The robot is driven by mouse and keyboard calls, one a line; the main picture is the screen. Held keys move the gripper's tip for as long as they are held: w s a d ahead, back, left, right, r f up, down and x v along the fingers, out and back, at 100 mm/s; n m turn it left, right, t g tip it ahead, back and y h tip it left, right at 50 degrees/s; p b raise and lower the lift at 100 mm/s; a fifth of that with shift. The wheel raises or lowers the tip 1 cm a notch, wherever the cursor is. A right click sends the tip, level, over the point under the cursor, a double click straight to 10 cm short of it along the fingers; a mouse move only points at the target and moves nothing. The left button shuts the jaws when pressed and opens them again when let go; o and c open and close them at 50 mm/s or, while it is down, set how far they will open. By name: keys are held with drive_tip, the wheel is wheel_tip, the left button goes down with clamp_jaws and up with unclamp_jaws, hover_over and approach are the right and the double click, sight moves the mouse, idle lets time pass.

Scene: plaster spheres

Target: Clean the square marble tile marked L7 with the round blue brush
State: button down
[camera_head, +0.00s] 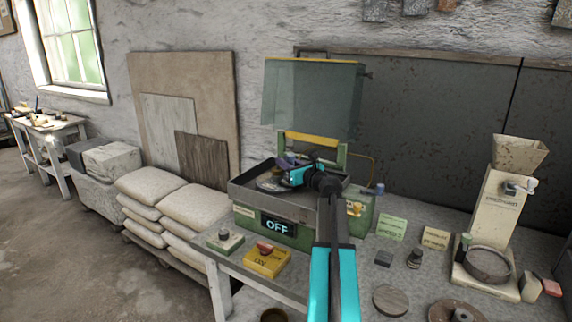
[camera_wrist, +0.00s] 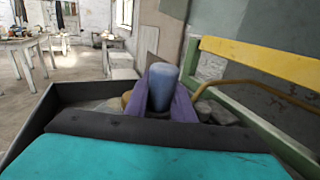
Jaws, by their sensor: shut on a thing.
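My gripper (camera_head: 291,172) is over the dark tray (camera_head: 240,194) of the green machine. Its purple fingers also show in the wrist view (camera_wrist: 161,100), shut on a blue-grey cylindrical thing (camera_wrist: 163,80). The cylinder stands upright between the fingers. I cannot tell whether it is the round blue brush, as no bristles show. Rounded grey and tan pieces lie in the tray beyond the fingers. I cannot make out a square marble tile marked L7 in either view.
The machine's display (camera_head: 278,226) reads OFF. A raised clear hood (camera_head: 313,92) stands behind my gripper. A hopper machine (camera_head: 490,220) stands at right. Small blocks, discs and label cards sit on the bench between.

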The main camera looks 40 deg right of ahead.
drive_tip(key=shift+s+d, duration=0.1)
drive_tip(key=shift+d, duration=0.15)
idle(0.3)
drive_tip(key=shift+s+a, duration=0.15)
drive_tip(key=shift+a, duration=0.4)
drive_tip(key=shift+a+f, duration=0.1)
drive_tip(key=shift+a, duration=0.05)
